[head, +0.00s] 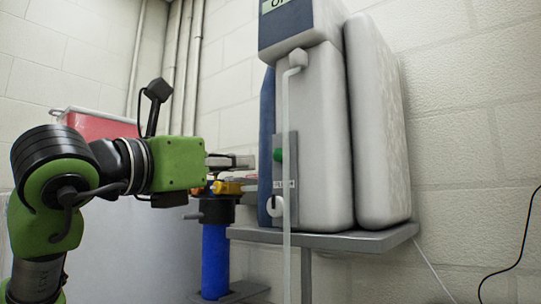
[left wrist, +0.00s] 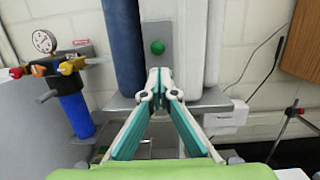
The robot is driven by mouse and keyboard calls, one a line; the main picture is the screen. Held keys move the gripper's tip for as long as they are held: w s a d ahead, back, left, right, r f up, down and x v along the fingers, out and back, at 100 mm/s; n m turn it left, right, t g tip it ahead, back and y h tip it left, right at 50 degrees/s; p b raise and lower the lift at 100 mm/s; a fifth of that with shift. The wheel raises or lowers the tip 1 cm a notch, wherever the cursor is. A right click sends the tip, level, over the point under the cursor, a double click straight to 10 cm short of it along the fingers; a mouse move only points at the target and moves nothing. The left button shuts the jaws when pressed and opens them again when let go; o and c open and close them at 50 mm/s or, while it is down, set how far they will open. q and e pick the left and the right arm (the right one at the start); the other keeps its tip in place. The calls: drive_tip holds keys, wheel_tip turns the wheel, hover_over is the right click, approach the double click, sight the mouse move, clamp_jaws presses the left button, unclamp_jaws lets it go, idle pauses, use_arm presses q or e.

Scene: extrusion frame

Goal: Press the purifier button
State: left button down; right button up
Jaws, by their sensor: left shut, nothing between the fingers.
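The purifier (head: 312,140) is a tall white and dark-blue unit on a grey shelf. Its green round button (head: 278,154) sits on a grey panel (head: 290,185) on the front. In the left wrist view the button (left wrist: 158,47) shows just above my fingertips. My left gripper (head: 250,162) is shut and empty, level with the button and pointing at it from the left. In the left wrist view the gripper (left wrist: 159,74) has its fingertips together, just below the button. I cannot tell the exact gap to the panel. My right gripper is not in view.
A blue filter (head: 215,260) with yellow and red valves stands left of the purifier, below my gripper. A gauge (left wrist: 44,41) is above it. A thin pale pipe (head: 286,140) runs down the purifier's front. The grey shelf (head: 385,238) juts out underneath.

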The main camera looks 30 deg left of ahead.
sight(280, 162)
use_arm(q)
drive_tip(key=w+p, duration=0.1)
drive_tip(key=w, duration=0.1)
drive_tip(key=w+r+p, duration=0.1)
drive_tip(key=w, duration=0.2)
drive_tip(key=w+p, duration=0.1)
drive_tip(key=w, duration=0.2)
drive_tip(key=shift+d+r, duration=0.15)
drive_tip(key=shift+d, duration=0.05)
drive_tip(key=shift+w, duration=0.1)
